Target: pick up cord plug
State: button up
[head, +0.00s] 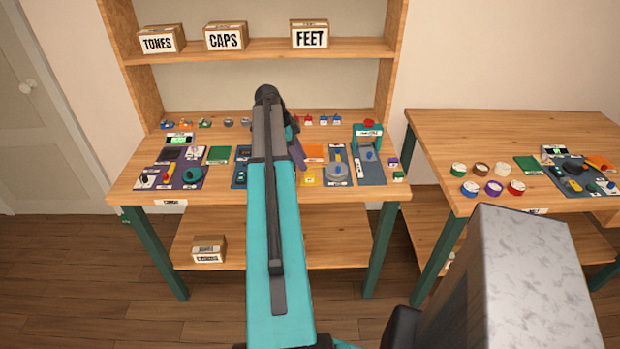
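My teal and dark arm reaches forward over the middle of the workbench (228,124), and its dark far end shows there. My gripper is hidden behind the arm, so its fingers and anything in them cannot be seen. I cannot pick out the cord plug for certain. Small red pieces (308,120) and small blue pieces (324,120) stand in a row at the back of the bench, right of the arm, too small to identify. A greyish purple shape (297,152) shows partly beside the arm.
Blue-grey mats with parts, a green pad (219,155), an orange pad (314,152) and a teal stand (367,137) crowd the bench. A second table (500,130) stands right.

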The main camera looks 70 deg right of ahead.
aim_at(308, 173)
jog(key=shift+s+f, duration=0.1)
jog(key=shift+s+a+f+p, duration=0.15)
jog(key=shift+s+f+p, duration=0.1)
jog(key=shift+f+p, duration=0.3)
jog(key=shift+s+a+f+p, duration=0.1)
jog(key=shift+s+f+p, duration=0.15)
jog(key=shift+f, duration=0.35)
jog(key=shift+p+x, duration=0.35)
jog(key=shift+x, duration=0.9)
jog(key=shift+w, duration=0.1)
grip_shut()
